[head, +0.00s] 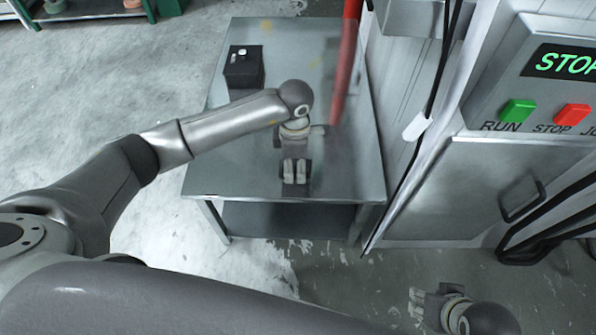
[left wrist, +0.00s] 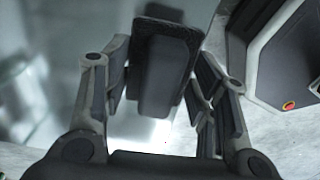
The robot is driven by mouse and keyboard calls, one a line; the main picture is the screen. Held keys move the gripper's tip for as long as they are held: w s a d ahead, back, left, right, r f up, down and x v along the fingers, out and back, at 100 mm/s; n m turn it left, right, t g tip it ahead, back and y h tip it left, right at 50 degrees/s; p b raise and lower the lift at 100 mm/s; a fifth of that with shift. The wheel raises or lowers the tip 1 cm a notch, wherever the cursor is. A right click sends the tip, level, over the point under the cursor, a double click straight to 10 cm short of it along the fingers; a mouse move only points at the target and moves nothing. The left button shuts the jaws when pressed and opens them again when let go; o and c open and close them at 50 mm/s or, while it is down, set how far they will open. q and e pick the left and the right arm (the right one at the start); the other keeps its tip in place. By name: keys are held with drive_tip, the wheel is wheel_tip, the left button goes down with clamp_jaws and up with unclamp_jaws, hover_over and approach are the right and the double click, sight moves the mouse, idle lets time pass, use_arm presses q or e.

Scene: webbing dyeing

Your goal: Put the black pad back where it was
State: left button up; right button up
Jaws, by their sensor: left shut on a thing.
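My left gripper (head: 295,172) is over the front part of the metal table (head: 235,170). In the left wrist view the black pad (left wrist: 165,65), a dark flat piece with a raised block, sits between the two fingers of this gripper (left wrist: 160,100), which is shut on it. In the head view the gripper mostly hides the pad, with only dark edges showing around the fingertips. I cannot tell whether the pad touches the tabletop. My right gripper (head: 417,303) is low at the bottom right, over the floor, apart from the table.
A black box (head: 243,68) with a small pale knob stands at the table's back left. A red strap (head: 344,65) hangs down at the table's right side. A machine panel (head: 545,90) with green and red buttons is at the right. The table's left front is clear.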

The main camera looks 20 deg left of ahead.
use_arm(q)
drive_tip(key=shift+w+d+f, duration=0.15)
drive_tip(key=shift+w+f, duration=0.5)
drive_tip(key=shift+f, duration=0.15)
wheel_tip(320, 180, down, 3)
drive_tip(key=shift+w+f+b, duration=0.15)
drive_tip(key=shift+f+b, duration=0.05)
drive_tip(key=shift+b, duration=0.4)
use_arm(e)
drive_tip(key=shift+f, duration=0.8)
use_arm(q)
drive_tip(key=shift+f, duration=0.1)
drive_tip(key=o, duration=1)
use_arm(e)
drive_tip(key=shift+w+a+r, duration=0.1)
drive_tip(key=shift+w, duration=0.4)
drive_tip(key=shift+s, duration=0.1)
